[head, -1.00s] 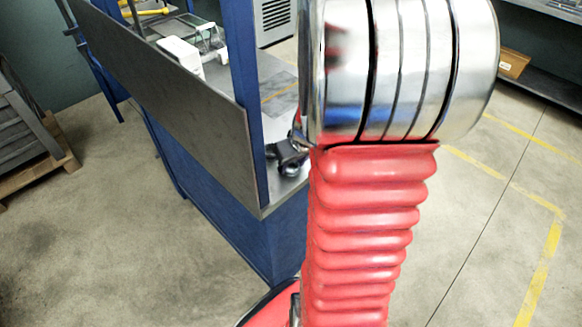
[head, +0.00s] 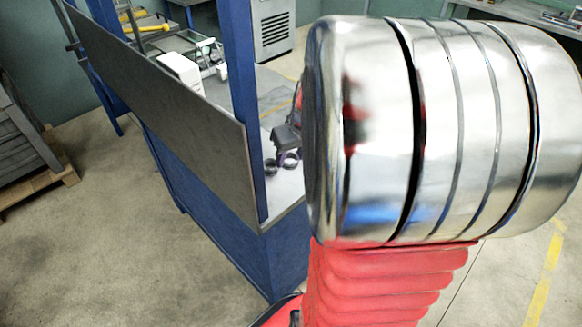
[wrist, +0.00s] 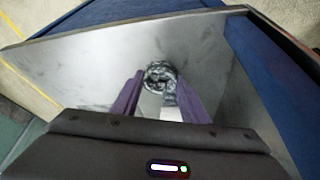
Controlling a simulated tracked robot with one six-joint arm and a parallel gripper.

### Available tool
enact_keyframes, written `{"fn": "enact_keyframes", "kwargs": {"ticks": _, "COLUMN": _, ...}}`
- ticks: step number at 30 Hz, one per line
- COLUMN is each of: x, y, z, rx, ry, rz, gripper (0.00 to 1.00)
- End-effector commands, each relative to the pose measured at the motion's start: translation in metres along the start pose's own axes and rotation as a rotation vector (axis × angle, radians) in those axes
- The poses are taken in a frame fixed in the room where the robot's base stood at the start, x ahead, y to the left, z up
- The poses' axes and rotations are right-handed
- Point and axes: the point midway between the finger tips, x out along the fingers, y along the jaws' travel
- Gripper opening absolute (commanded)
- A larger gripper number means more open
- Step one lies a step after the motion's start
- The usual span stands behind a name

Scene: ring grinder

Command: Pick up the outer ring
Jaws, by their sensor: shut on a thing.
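The outer ring (wrist: 160,72) is a grey, shiny, round piece between my fingertips in the wrist view. My gripper (wrist: 157,82) has two purple fingers, one on each side of the ring, and is shut on it. The ring's lower edge is partly hidden by the right finger. In the head view my gripper (head: 289,158) is small, low over the near corner of the bench top, and partly hidden by my arm. I cannot clearly tell the held ring there.
A small dark round piece (head: 270,166) sits on the bench top (head: 283,190) left of my gripper. A grey upright panel (head: 170,110) and a blue post (head: 240,90) stand close on the left. A white device (head: 181,72) stands farther back.

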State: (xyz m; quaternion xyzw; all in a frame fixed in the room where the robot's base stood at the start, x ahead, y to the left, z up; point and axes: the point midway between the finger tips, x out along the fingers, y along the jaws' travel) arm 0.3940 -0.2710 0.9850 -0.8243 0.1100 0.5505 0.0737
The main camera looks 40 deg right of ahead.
Motion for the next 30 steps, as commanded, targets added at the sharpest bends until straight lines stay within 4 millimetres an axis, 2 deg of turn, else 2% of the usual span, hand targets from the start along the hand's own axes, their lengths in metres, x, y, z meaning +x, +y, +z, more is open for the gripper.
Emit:
{"fn": "enact_keyframes", "kwargs": {"ticks": 6, "x": -0.0115, "y": 0.0003, "z": -0.0044, "rx": 0.000, "ry": 0.000, "rz": 0.001, "gripper": 0.15}}
{"fn": "enact_keyframes", "kwargs": {"ticks": 23, "x": -0.0112, "y": 0.0005, "z": -0.0044, "rx": 0.003, "ry": 0.000, "rz": 0.002, "gripper": 0.15}}
{"fn": "enact_keyframes", "kwargs": {"ticks": 30, "x": -0.0080, "y": 0.0029, "z": -0.0053, "rx": 0.067, "ry": 0.000, "rz": 0.029, "gripper": 0.15}}
